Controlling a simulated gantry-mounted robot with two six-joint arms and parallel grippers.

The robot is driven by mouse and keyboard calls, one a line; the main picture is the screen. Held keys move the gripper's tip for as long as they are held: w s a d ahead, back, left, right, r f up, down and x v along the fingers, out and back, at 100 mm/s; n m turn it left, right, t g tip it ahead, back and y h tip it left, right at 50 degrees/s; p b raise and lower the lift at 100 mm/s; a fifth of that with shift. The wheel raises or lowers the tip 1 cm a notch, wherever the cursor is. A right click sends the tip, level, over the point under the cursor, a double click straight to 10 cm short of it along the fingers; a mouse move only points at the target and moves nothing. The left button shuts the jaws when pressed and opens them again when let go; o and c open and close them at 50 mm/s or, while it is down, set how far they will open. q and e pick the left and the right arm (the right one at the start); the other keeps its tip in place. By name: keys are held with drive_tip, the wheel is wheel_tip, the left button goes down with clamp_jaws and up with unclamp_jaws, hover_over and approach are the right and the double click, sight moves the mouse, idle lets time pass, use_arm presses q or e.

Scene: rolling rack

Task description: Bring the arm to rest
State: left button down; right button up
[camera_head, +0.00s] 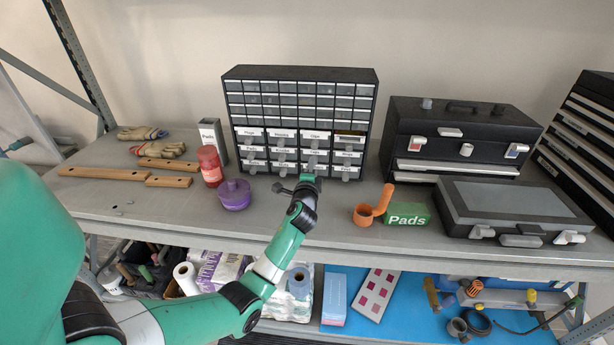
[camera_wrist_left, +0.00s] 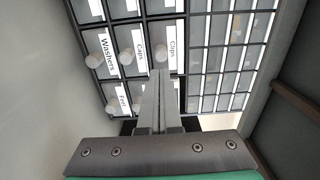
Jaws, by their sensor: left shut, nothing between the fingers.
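My left arm (camera_head: 280,245) reaches from the lower left up over the shelf. Its gripper (camera_head: 308,178) is in front of the lower middle of the small-drawer cabinet (camera_head: 300,72). In the left wrist view the gripper (camera_wrist_left: 160,80) has its two fingers together with nothing between them, and they point at the labelled drawer fronts. Labels such as Washers, Caps and Clips can be read there. Whether the fingertips touch a drawer front cannot be told. My right gripper is in neither view.
A purple jar (camera_head: 235,195) and red bottle (camera_head: 210,166) stand left of the gripper. An orange cup (camera_head: 364,213), green Pads box (camera_head: 407,214), grey case (camera_head: 515,202) and black toolbox (camera_head: 460,135) stand right. Bare shelf lies between the jar and the cup. A lower shelf holds several items.

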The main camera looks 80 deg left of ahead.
use_arm(q)
drive_tip(key=v, duration=0.7)
drive_tip(key=shift+d, duration=0.2)
drive_tip(key=shift+r, duration=0.1)
